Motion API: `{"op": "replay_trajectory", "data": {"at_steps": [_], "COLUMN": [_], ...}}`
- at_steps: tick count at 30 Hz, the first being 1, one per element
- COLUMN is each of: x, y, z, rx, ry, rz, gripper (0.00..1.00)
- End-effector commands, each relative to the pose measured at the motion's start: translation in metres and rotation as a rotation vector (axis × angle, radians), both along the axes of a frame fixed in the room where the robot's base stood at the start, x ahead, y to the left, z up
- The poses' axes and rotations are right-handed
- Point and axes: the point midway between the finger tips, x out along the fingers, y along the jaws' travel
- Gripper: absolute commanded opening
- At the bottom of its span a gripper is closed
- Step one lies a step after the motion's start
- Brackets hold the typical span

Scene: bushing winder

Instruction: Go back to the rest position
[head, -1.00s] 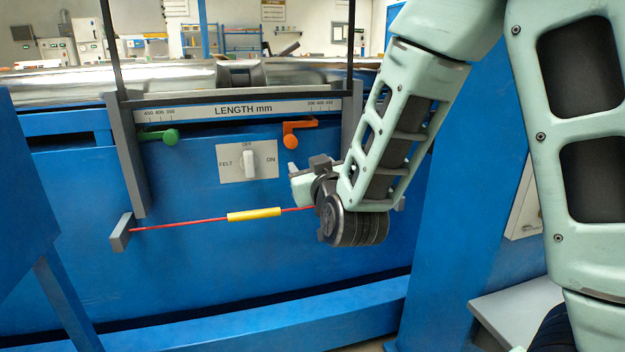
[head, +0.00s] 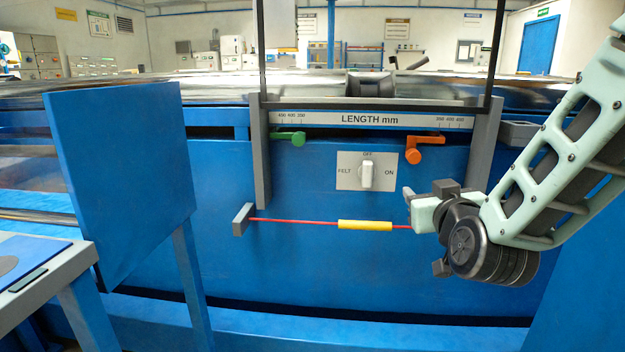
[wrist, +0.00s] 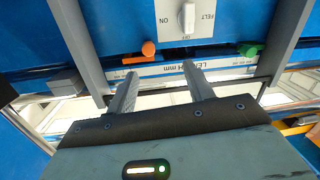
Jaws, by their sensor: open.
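My gripper (wrist: 160,85) is open and empty in the wrist view, its two grey fingers apart and pointing toward the machine's blue front. In the head view my gripper (head: 408,200) is at the right, in front of the blue panel, below the orange lever (head: 425,153) and right of the felt switch (head: 367,176). The switch knob stands upright, near the OFF mark. My wrist hides the right end of the red rod (head: 290,221), which carries a yellow sleeve (head: 365,225).
A grey frame with the LENGTH mm scale (head: 370,120) and a green lever (head: 287,139) is above the panel. A blue upright plate (head: 125,180) and a side table (head: 40,265) stand at the left. Open space lies in front of the panel.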

Motion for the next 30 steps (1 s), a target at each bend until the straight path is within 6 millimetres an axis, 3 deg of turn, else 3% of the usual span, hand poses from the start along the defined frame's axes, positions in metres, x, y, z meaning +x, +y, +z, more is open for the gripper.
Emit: {"op": "replay_trajectory", "data": {"at_steps": [5,9,13,16,21,28,30], "x": [-0.025,-0.070,-0.125,-0.170,-0.232,-0.293,-0.295], "y": [0.064,0.113,0.141,0.149,0.143,0.119,0.117], "z": [-0.036,-0.068,-0.093,-0.106,-0.117,-0.116,-0.095], "rx": [0.074,0.089,0.054,0.001,-0.111,-0.272,-0.276], "ry": [0.263,0.529,0.783,0.967,1.212,1.456,1.468], "rz": [0.206,0.369,0.485,0.543,0.579,0.561,0.554], "gripper": [0.52,0.52,0.52,0.52,0.52,0.52,0.52]}}
